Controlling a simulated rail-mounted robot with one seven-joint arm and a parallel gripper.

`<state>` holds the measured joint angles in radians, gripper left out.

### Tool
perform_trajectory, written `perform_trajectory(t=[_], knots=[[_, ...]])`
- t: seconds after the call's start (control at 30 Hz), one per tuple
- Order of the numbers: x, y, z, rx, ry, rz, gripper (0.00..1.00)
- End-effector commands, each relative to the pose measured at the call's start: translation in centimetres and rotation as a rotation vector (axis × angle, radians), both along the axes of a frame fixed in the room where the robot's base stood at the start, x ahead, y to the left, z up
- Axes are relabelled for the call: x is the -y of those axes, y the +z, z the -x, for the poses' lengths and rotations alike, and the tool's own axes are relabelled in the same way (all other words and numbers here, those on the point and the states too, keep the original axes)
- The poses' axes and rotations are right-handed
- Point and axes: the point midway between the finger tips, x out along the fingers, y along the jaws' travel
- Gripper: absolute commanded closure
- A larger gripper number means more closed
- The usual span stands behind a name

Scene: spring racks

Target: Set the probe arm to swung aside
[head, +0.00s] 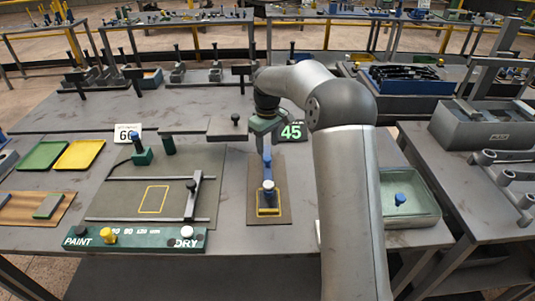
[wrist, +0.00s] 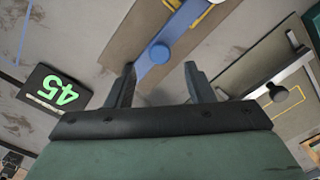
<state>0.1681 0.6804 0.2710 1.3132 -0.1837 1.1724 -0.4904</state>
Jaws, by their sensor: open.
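The blue bar that looks like the probe arm (head: 268,186) lies lengthwise over a narrow brown board (head: 282,212). Its near end is at a yellow outlined square (head: 268,210). In the wrist view the blue bar (wrist: 184,27) runs diagonally, with a round blue knob (wrist: 160,52) on it. My gripper (head: 266,152) is above the far part of the bar, pointing down. In the wrist view its fingers (wrist: 160,68) are apart and empty, with the knob just beyond the gap between their tips. I cannot tell the height between the fingertips and the knob.
A green PAINT/DRY strip (head: 135,239) lies in front. A green tray (head: 420,218) with a blue knob is at right.

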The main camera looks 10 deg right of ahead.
Motion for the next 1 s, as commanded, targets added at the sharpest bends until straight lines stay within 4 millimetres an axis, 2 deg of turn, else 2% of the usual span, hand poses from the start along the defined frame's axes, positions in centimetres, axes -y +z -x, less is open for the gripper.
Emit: perform_trajectory(t=[0.1, 0.3, 0.67, 0.7, 0.87, 1.0], knots=[[0.0, -2.3, 0.1, -0.004, 0.001, 0.000, 0.52], [0.0, -4.6, 0.0, -0.001, -0.001, 0.000, 0.52], [0.0, -5.4, 0.0, 0.000, -0.001, 0.000, 0.52], [0.0, -5.4, 0.0, 0.000, -0.001, 0.000, 0.55], [0.0, -5.3, 0.0, 0.000, -0.001, 0.000, 0.99], [0.1, -5.3, 0.0, 0.000, 0.000, 0.000, 1.00]])
